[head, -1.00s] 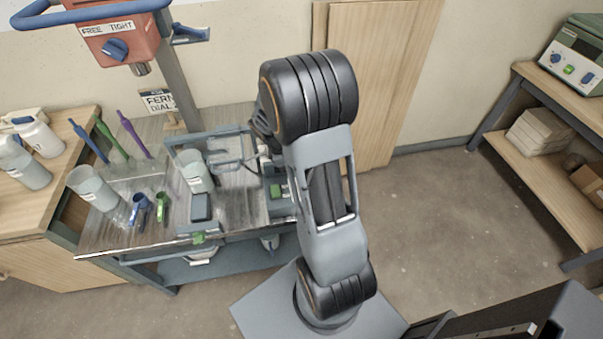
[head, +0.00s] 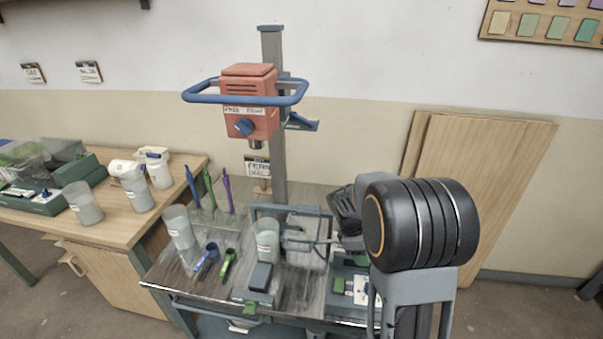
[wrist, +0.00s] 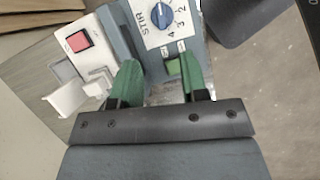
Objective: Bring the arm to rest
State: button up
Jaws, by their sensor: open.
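My gripper (wrist: 160,88) shows in the wrist view with its two green fingers apart and nothing between them. It hangs over a grey unit with a white panel and a blue STIR dial (wrist: 162,15). A red switch (wrist: 78,41) is on a white panel to the left. In the head view my arm stands at the right, in front of the bench, with its upper part bent over toward the bench. The gripper's fingers are hidden or too small to make out there.
The bench (head: 180,285) holds a clear bucket (head: 179,227), another bucket (head: 268,240) by a grey frame, and blue and green clips. An orange mixer head (head: 249,95) with a blue ring stands on a post behind. Wooden boards (head: 480,190) lean on the wall at right.

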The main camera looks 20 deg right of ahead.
jog(key=s+a+r+m+t+y, duration=0.1)
jog(key=s+a+r+m+t, duration=0.2)
jog(key=s+a+r+m, duration=0.2)
jog(key=s+a+r+m+t+y, duration=0.2)
jog(key=s+a+r+m+t, duration=0.1)
jog(key=a, duration=0.6)
notch_tip(320, 180, up, 2)
jog(key=s+m, duration=0.1)
jog(key=m, duration=0.1)
jog(key=shift+s+a+r+m+y, duration=0.2)
jog(key=shift+s+r+m+y, duration=0.1)
jog(key=shift+s+m, duration=0.1)
jog(key=shift+a, duration=0.1)
